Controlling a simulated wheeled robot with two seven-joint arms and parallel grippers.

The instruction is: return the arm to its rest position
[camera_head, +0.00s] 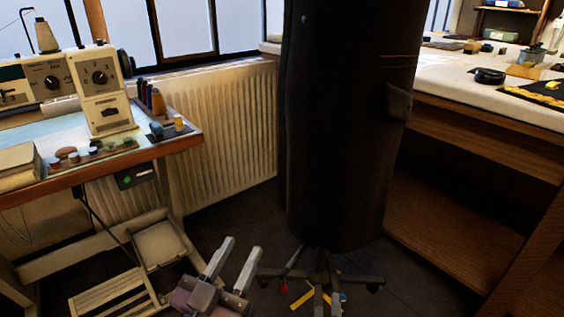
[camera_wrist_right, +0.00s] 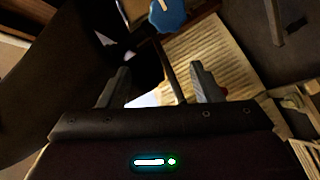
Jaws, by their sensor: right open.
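My left gripper (camera_head: 238,256) is in the lower middle of the head view, in front of the radiator. Its two grey fingers point up and stand apart with nothing between them. My right gripper seems to be the pair of pale fingers (camera_head: 327,300) at the bottom edge of the head view, by the foot of the dark garment stand; its body is cut off there. In the right wrist view the right gripper (camera_wrist_right: 162,86) is open, with no object between its fingers.
A tall dark garment form (camera_head: 340,130) stands in the centre on a legged base. A sewing table (camera_head: 180,143) with a machine (camera_head: 105,85) is at left, beside a radiator (camera_head: 225,130). A long worktable (camera_head: 480,110) is at right. A blue round thing (camera_wrist_right: 168,14) shows in the wrist view.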

